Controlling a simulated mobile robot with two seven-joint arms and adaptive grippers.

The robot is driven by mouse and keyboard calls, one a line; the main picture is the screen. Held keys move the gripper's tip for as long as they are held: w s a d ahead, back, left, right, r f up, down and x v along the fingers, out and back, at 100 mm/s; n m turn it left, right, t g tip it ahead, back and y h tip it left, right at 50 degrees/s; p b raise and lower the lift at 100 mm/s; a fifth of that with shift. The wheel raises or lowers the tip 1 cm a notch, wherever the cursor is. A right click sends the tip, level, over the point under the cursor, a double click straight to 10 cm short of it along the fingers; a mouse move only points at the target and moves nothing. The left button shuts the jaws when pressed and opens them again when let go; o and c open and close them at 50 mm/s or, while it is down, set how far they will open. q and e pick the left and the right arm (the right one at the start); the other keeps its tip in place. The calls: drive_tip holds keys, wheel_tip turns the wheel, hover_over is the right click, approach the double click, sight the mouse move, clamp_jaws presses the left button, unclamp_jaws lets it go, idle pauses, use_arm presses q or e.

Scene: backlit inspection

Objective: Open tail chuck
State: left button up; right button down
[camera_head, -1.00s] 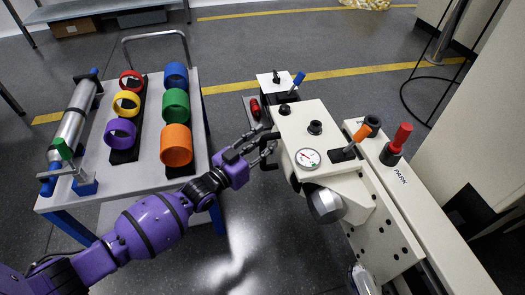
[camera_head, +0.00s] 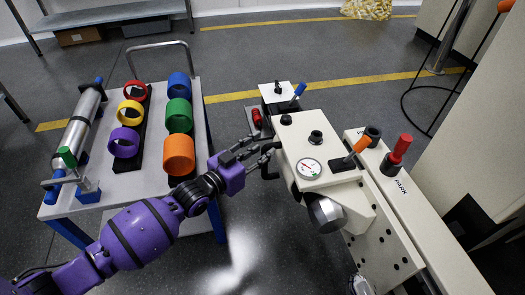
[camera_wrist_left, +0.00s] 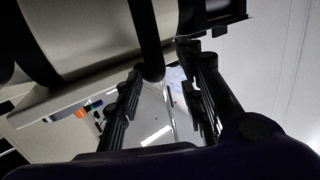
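The cream machine (camera_head: 310,139) has a round gauge, a black knob on top and a silver cylinder (camera_head: 326,213) at its near end. An orange-handled lever (camera_head: 357,146) stands at its right side, and a blue-handled lever (camera_head: 299,91) at its far end. No label in view tells which part is the tail chuck. My left gripper (camera_head: 268,152) is at the machine's left side. In the left wrist view its fingers (camera_wrist_left: 165,100) are spread, with the round end of a dark rod (camera_wrist_left: 148,40) showing between them. I cannot tell whether they touch it. My right gripper is out of view.
A cart (camera_head: 118,190) on the left carries colored rings (camera_head: 179,155) and a silver roller (camera_head: 82,125). A long cream beam (camera_head: 440,235) marked PARK, with a red handle (camera_head: 400,149), runs along the machine's right side. Floor shows between cart and machine.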

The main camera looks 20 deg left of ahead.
use_arm(q)
drive_tip(key=f+p+v, duration=0.1)
drive_tip(key=p+v, duration=0.2)
drive_tip(key=v, duration=0.4)
drive_tip(key=shift+s+f, duration=0.35)
drive_tip(key=shift+s, duration=0.15)
idle(0.5)
